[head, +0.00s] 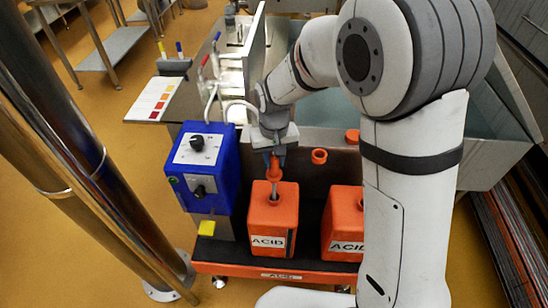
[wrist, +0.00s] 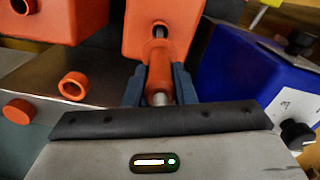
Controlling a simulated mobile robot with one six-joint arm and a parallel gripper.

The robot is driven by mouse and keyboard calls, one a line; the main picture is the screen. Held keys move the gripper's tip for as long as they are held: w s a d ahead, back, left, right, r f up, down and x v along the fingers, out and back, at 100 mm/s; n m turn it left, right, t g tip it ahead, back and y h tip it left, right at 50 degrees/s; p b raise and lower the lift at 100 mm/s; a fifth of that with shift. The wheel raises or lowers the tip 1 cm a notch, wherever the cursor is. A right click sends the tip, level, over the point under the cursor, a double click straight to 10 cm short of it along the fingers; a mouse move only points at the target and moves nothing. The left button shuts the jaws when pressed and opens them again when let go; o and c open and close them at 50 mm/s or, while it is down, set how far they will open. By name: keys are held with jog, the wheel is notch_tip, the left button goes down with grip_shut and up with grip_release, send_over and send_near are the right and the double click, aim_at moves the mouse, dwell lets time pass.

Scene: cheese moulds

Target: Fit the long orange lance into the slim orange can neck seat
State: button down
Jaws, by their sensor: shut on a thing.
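My gripper (head: 274,158) is shut on the orange lance (head: 274,172) and points down above the left orange can (head: 266,218) labelled ACID. The lance's grey tube runs down to the dark neck opening (head: 273,198) in the can's top. Its lower end appears to be at or in that opening; how deep I cannot tell. The lance's orange head stands clear above the can. In the wrist view the lance (wrist: 158,72) lies between the two dark fingers (wrist: 159,85), lined up with the can's opening (wrist: 160,31).
A second orange ACID can (head: 342,215) stands to the right, partly behind my arm. A blue pump box (head: 205,165) stands close on the left. An orange ring (head: 319,156) and an orange cap (head: 352,136) sit on the grey surface behind. The cans stand on an orange-edged cart (head: 230,268).

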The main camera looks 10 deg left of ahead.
aim_at(274, 184)
jog(key=shift+f+b, duration=3.95)
jog(key=shift+f, duration=1.75)
jog(key=c, duration=1.1)
grip_release()
jog(key=shift+r, duration=0.1)
jog(key=shift+r+p, duration=0.55)
jog(key=shift+r, duration=3.35)
